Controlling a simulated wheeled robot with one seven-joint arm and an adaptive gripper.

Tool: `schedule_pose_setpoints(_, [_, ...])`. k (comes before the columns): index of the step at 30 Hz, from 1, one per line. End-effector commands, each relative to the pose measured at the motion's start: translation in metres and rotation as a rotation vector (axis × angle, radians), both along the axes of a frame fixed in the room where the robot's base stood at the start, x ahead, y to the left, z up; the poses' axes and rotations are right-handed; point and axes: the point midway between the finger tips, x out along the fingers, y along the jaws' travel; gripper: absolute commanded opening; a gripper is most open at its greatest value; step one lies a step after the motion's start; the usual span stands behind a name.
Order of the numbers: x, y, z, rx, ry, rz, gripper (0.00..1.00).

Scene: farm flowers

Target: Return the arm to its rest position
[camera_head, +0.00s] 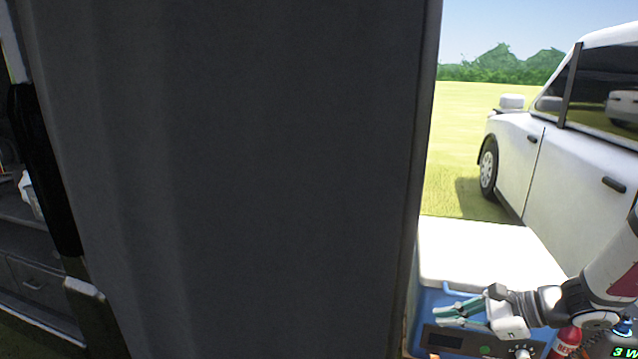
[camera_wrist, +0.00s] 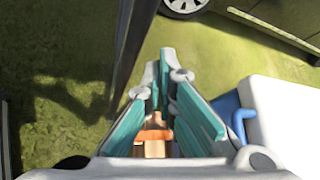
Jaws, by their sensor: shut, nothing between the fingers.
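My gripper (camera_head: 440,314) is at the lower right of the head view, in front of a blue box with a white lid. Its teal-lined fingers point left. In the wrist view my gripper (camera_wrist: 167,52) has its fingertips together with nothing held at the tips. A small orange and tan shape shows low between the finger bases; I cannot tell what it is. My arm reaches in from the right edge of the head view, bent at the wrist.
A large dark panel (camera_head: 230,170) fills the middle of the head view. The blue box's white lid (camera_head: 490,252) lies behind my gripper. A red bottle (camera_head: 566,343) stands below my arm. A white car (camera_head: 570,165) is parked on grass at right. Shelves (camera_head: 25,270) stand far left.

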Motion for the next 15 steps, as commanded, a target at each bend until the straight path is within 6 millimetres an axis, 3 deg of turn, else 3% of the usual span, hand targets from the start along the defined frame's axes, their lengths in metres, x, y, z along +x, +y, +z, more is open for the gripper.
schedule_pose_setpoints(1, [-0.009, 0.017, 0.019, -0.046, -0.028, 0.084, 0.0])
schedule_pose_setpoints(6, [-0.05, 0.063, 0.066, -0.185, -0.099, 0.347, 0.0])
schedule_pose_setpoints(15, [-0.145, 0.115, 0.122, -0.441, -0.204, 0.78, 0.0])
